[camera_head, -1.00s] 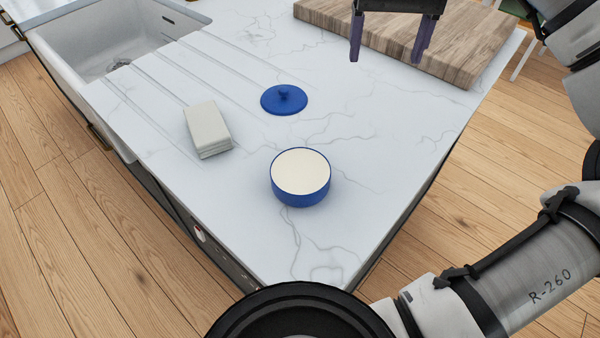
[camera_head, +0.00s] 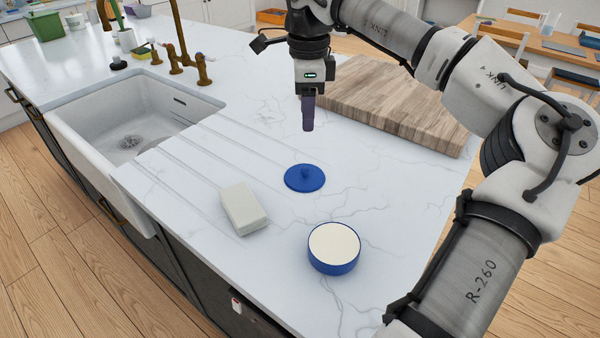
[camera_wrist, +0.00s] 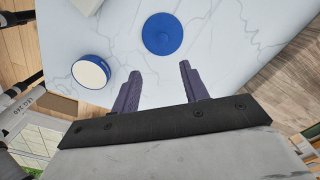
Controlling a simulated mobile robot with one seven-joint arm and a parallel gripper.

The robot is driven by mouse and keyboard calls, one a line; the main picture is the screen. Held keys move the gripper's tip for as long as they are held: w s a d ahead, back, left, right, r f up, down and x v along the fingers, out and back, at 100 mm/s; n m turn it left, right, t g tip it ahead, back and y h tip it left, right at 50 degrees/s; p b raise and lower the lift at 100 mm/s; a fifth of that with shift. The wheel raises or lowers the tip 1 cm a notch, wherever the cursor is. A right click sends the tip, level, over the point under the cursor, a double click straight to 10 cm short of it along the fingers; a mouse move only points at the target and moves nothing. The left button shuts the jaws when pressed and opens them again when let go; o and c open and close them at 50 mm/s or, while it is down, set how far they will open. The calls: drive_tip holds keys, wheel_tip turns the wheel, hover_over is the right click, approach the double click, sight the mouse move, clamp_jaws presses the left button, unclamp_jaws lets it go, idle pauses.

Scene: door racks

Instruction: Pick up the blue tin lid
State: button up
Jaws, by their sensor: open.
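A pale rectangular block (camera_head: 244,209) lies left of the tin. A wooden cutting board (camera_head: 395,105) lies at the back right. A white sink (camera_head: 130,135) with brass taps (camera_head: 178,60) is at the left. The counter around the lid is clear.

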drive_tip(key=p, duration=0.1)
hover_over(304, 168)
drive_tip(key=shift+m, duration=0.3)
drive_tip(key=f, duration=0.8)
drive_tip(key=shift+s+d+f, duration=0.1)
drive_tip(key=shift+s+f, duration=0.15)
drive_tip(key=shift+f, duration=0.05)
drive_tip(key=shift+w+f+p, duration=0.2)
drive_tip(key=shift+f+p, duration=0.9)
drive_tip(key=shift+f, duration=1.55)
clamp_jaws()
drive_tip(key=shift+r, duration=0.1)
